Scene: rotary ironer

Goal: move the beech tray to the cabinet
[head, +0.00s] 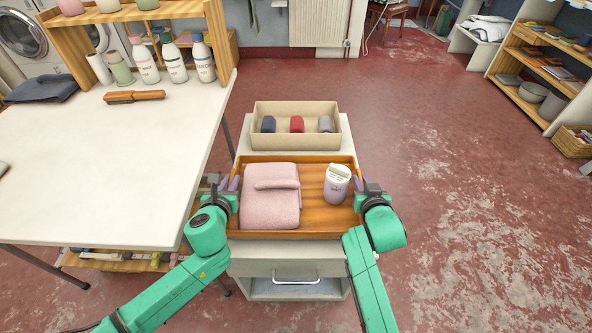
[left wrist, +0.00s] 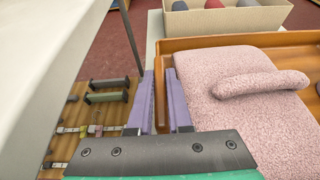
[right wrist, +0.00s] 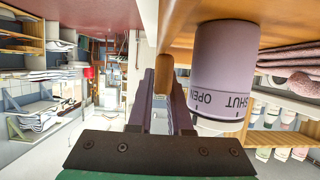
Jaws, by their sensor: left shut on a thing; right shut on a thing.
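The beech tray (head: 317,207) is over the front part of a white cabinet (head: 242,138) in the head view. It carries folded pink cloth (head: 270,205) on the left and a lilac canister with a white top (head: 337,185) on the right. My left gripper (head: 234,184) is shut on the tray's left wall, which shows between its lilac fingers in the left wrist view (left wrist: 164,105). My right gripper (head: 363,184) is shut on the tray's right wall, seen between its fingers in the right wrist view (right wrist: 163,92). I cannot tell whether the tray touches the cabinet top.
A cardboard-coloured box (head: 284,111) with rolled dark, red and grey items stands on the cabinet behind the tray. A white table (head: 130,150) with bottles and a brush (head: 134,97) is close on the left. The red floor (head: 460,150) on the right is open.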

